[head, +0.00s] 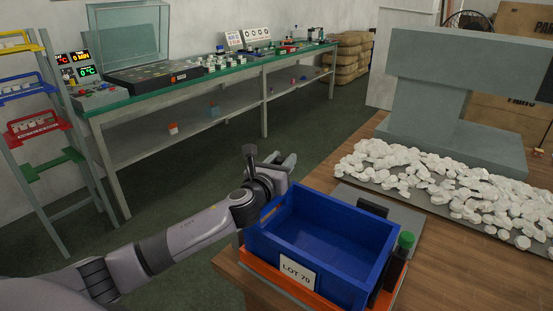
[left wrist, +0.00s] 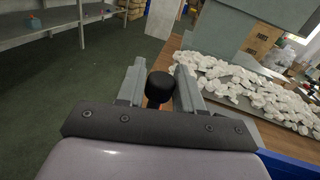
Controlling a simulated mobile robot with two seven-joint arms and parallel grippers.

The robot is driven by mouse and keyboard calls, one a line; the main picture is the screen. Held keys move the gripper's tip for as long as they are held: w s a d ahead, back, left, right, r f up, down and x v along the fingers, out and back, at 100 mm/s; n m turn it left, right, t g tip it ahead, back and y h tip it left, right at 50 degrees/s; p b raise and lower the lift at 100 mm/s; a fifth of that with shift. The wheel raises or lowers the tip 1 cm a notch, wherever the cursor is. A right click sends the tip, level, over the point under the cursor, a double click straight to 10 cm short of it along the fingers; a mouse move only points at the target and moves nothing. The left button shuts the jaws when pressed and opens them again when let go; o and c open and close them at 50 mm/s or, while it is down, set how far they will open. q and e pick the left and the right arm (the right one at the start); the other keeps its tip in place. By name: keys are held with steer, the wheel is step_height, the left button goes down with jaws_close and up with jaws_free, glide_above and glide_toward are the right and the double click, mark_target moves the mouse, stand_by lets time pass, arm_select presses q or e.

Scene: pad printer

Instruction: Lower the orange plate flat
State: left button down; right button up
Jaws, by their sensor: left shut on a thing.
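The orange plate (head: 270,278) shows as a strip under the blue bin (head: 338,232); the bin hides most of it, and I cannot tell how far it is tilted. My left gripper (head: 282,160) is just beyond the bin's far left corner in the head view. In the left wrist view, the left gripper's two grey fingers stand on either side of a round black knob (left wrist: 160,87), shut on it. My right gripper is not in view.
A white label reading LOT 70 (head: 297,273) is on the bin's front. A green-capped dark post (head: 406,241) stands at its right. A green-topped bench (head: 200,80) stands farther back.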

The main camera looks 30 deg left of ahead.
arm_select(q)
steer(key=shift+d+f, duration=0.1)
steer(key=c, duration=0.8)
jaws_free()
steer(key=shift+c, duration=0.2)
steer(key=shift+s, duration=0.1)
steer(key=s, duration=0.6)
steer(key=shift+s+d, duration=0.4)
steer(key=shift+d, duration=0.05)
